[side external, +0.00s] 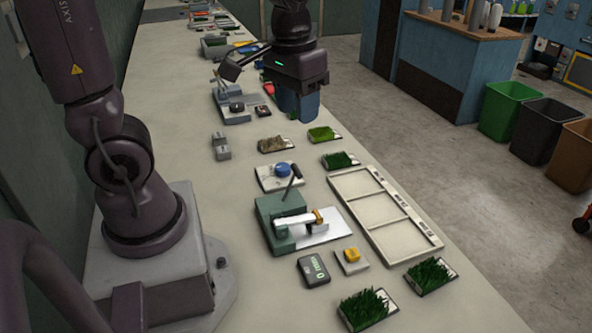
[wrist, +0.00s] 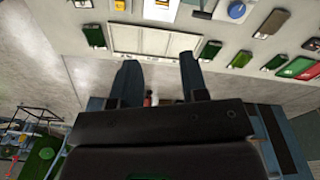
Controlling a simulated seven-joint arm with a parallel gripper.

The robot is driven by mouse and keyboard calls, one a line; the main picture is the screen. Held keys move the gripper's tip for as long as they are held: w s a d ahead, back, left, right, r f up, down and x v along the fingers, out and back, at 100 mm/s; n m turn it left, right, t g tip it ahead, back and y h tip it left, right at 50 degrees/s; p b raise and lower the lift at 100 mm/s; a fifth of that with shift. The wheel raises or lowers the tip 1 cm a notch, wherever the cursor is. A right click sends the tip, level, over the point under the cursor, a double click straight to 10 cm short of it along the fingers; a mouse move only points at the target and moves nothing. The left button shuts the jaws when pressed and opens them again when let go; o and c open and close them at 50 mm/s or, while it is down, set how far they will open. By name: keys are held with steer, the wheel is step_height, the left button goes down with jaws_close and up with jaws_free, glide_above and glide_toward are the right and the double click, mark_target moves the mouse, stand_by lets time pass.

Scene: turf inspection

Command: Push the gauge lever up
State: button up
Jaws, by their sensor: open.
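The gauge (side external: 275,213) is a green block on a pale base plate, standing on the bench in the side view. Its dark lever (side external: 292,182) rises at a slant from the block. A white arm with an orange-brown end (side external: 318,216) reaches over the plate. In the wrist view only part of the gauge (wrist: 160,8) shows at the top edge. My gripper (side external: 297,106) hangs above the bench, farther back than the gauge and apart from it. Its two fingers are spread and empty in the wrist view (wrist: 158,76).
A white compartment tray (side external: 402,204) lies right of the gauge. Turf samples (side external: 338,160) lie behind and in front (side external: 366,309). A blue-knobbed plate (side external: 283,170) is just behind the gauge; a dark readout (side external: 313,271) and a yellow block (side external: 352,255) are in front.

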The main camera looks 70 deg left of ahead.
mark_target(296, 168)
steer(key=w+a+f+n+g, duration=0.5)
steer(key=w+a+f+n, duration=0.4)
steer(key=n, duration=0.5)
steer(key=x, duration=0.8)
steer(key=s+x, duration=0.1)
steer(key=x, duration=0.4)
steer(key=shift+a+r, duration=0.1)
steer(key=shift+a, duration=0.2)
jaws_close()
